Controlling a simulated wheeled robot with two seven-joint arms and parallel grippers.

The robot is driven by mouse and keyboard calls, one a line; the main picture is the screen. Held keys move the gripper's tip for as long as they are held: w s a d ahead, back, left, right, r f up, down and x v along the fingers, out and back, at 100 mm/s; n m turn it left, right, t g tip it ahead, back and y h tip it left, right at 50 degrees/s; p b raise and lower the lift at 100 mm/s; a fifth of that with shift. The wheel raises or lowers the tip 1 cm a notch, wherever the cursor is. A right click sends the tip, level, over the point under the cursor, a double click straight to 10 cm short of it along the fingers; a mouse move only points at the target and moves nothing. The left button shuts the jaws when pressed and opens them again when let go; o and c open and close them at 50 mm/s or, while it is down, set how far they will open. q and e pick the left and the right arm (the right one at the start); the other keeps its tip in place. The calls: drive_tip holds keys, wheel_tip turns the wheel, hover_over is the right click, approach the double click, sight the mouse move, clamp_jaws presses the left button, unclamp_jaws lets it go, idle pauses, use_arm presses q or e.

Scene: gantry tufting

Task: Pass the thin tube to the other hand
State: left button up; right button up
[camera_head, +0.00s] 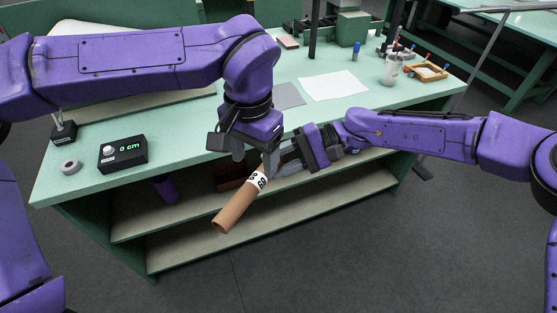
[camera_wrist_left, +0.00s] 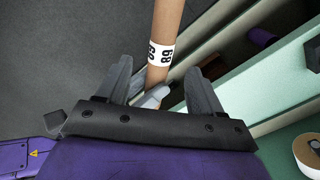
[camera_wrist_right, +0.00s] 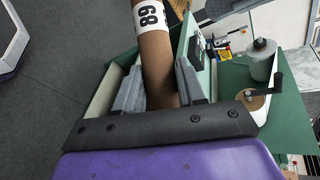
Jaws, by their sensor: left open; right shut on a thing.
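The thin tube (camera_head: 235,208) is brown cardboard with a white numbered band (camera_head: 257,180). It hangs tilted in front of the workbench's edge, its lower end toward the lower left in the head view. My right gripper (camera_wrist_right: 160,68) is shut on the tube (camera_wrist_right: 156,60) near its upper end, just beyond the band. My left gripper (camera_head: 256,160) is over the same upper part, fingers apart. In the left wrist view the tube (camera_wrist_left: 167,20) runs between the open left fingers (camera_wrist_left: 158,68), with a gap on each side. The right fingertips (camera_wrist_left: 155,97) show there too, partly hidden.
The green workbench (camera_head: 215,175) has open shelves below. Floor in front is clear.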

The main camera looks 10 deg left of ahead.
use_arm(q)
drive_tip(key=shift+d+f+n+t+y, duration=0.15)
drive_tip(key=shift+d+n+t+y, duration=0.2)
drive_tip(key=shift+t, duration=0.15)
drive_tip(key=d+f+n+t+y, duration=0.1)
drive_tip(key=d+f+n+t, duration=0.1)
drive_tip(key=d+f+t, duration=0.45)
drive_tip(key=s+a+f+g, duration=0.1)
drive_tip(key=s+a+f, duration=0.15)
drive_tip(key=f, duration=0.65)
drive_tip(key=s+a+f+g, duration=0.1)
drive_tip(key=s+a+f, duration=0.15)
drive_tip(key=f, duration=0.55)
drive_tip(key=s+a+f+g+h, duration=0.1)
drive_tip(key=s+a+f+g, duration=0.25)
drive_tip(key=s+f, duration=0.75)
drive_tip(key=s+a+f+n+y, duration=0.1)
drive_tip(key=a+n, duration=0.3)
drive_tip(key=a, duration=0.5)
drive_tip(key=s+a+f+n+t+y, duration=0.1)
drive_tip(key=s+a+f+n, duration=0.2)
drive_tip(key=a, duration=0.6)
drive_tip(key=shift+s+f+n, duration=0.15)
drive_tip(key=shift+f+n, duration=0.55)
drive_tip(key=shift+n, duration=0.15)
drive_tip(key=shift+y, duration=0.25)
